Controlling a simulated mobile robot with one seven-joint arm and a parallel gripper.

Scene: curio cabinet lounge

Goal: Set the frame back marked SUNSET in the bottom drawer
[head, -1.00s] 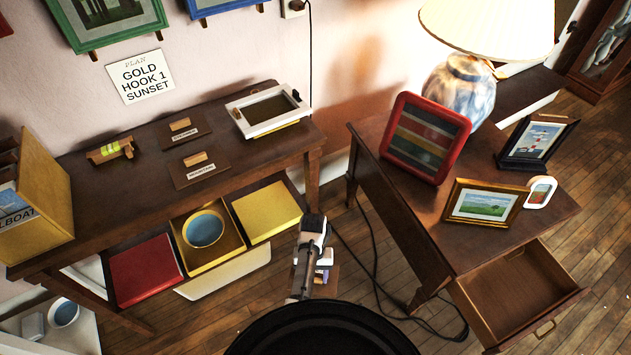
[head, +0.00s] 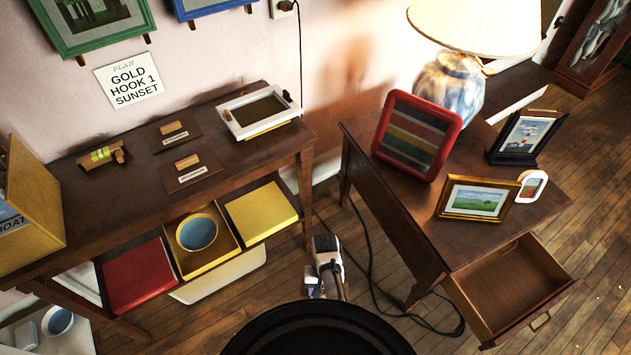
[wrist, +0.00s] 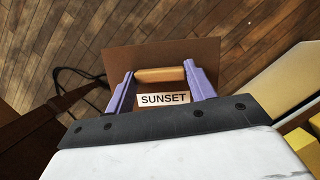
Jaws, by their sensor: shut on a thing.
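The frame back marked SUNSET (wrist: 150,54) is a flat brown panel with a wooden bar handle (wrist: 160,74) and a white label. In the wrist view my gripper (wrist: 161,80) has its two purple fingers at the ends of the handle, shut on it. The panel hangs over the wooden floor. In the head view my gripper (head: 318,288) is low between the two tables, close to my base, and the panel is mostly hidden there. An open, empty-looking drawer (head: 512,290) sticks out of the side table (head: 400,215) at the right.
The side table carries a lamp (head: 450,90), a red frame (head: 417,135), a gold frame (head: 478,198) and a dark frame (head: 520,137). The long table (head: 235,165) holds two other frame backs (head: 187,167) (head: 173,134). A black cable (head: 372,270) lies on the floor.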

